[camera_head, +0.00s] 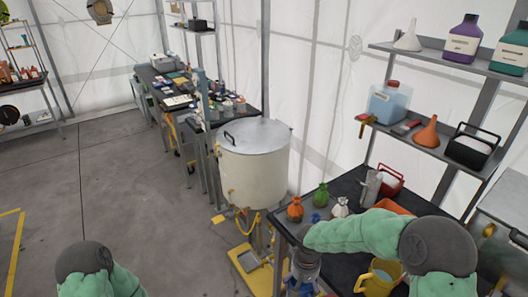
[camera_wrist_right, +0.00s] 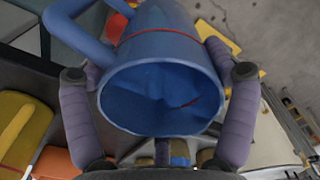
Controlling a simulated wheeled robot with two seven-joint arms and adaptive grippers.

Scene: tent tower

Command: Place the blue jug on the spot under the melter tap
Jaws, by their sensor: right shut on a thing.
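The blue jug (camera_wrist_right: 175,55) fills the right wrist view, its open mouth towards the camera and its handle at the upper left. My right gripper (camera_wrist_right: 160,74) is shut on it, one finger on each side. In the head view my right arm reaches in from the right and its gripper is at the bottom, beside the dark table; the jug is hard to make out there. The melter (camera_head: 253,165) is a large cream drum with a grey lid. A yellow plate (camera_head: 249,262) lies below it. The tap cannot be told clearly. My left gripper is out of view.
The dark table (camera_head: 340,195) holds small orange, green and white bags, a metal cylinder and a yellow jug (camera_head: 378,278). Shelves (camera_head: 430,140) with bottles and funnels stand at the right. A cluttered bench (camera_head: 165,80) stands behind the melter. Floor at the left is clear.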

